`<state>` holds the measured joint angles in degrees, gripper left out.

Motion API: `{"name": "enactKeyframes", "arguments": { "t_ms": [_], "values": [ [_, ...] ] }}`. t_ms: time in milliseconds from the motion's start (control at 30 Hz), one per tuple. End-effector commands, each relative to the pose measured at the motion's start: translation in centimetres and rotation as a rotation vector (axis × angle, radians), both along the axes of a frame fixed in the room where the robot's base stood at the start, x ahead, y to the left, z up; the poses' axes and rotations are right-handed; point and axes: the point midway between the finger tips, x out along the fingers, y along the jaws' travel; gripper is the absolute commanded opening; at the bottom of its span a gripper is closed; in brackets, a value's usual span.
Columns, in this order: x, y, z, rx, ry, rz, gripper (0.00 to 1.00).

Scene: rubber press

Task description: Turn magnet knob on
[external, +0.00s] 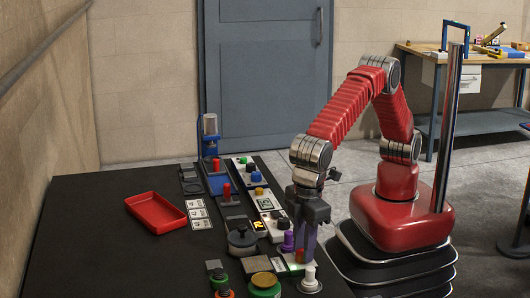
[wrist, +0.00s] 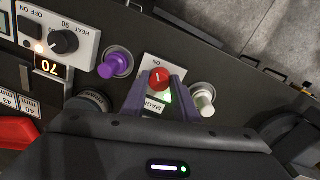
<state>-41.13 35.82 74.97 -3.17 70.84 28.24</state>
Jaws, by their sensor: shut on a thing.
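The magnet knob (wrist: 160,79) is a round red knob on a small white panel (wrist: 172,63) marked ON, with a partly hidden "MAG" label. A green light glows on the panel beside the knob. In the external view my gripper (external: 302,249) points straight down over the panel. Part of the label is hidden by a finger.
A purple knob (wrist: 118,62) and a whitish knob (wrist: 203,98) stand close on either side. The heat panel (wrist: 65,41) shows 70 on its display.

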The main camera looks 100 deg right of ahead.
Motion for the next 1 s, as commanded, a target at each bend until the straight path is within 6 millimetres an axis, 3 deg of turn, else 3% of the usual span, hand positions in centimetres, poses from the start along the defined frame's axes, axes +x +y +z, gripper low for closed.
{"name": "enactKeyframes", "arguments": {
  "t_ms": [600, 633, 867, 1000],
  "values": [
    [0.2, 0.06, 0.19, 0.003, -0.006, -0.058, 0.05],
    [0.2, 0.06, 0.19, 0.003, -0.006, -0.058, 0.29],
    [0.12, 0.03, 0.1, 0.002, -0.003, -0.057, 0.45],
    [0.08, 0.02, 0.06, 0.001, -0.002, -0.057, 0.46]
  ]
}}
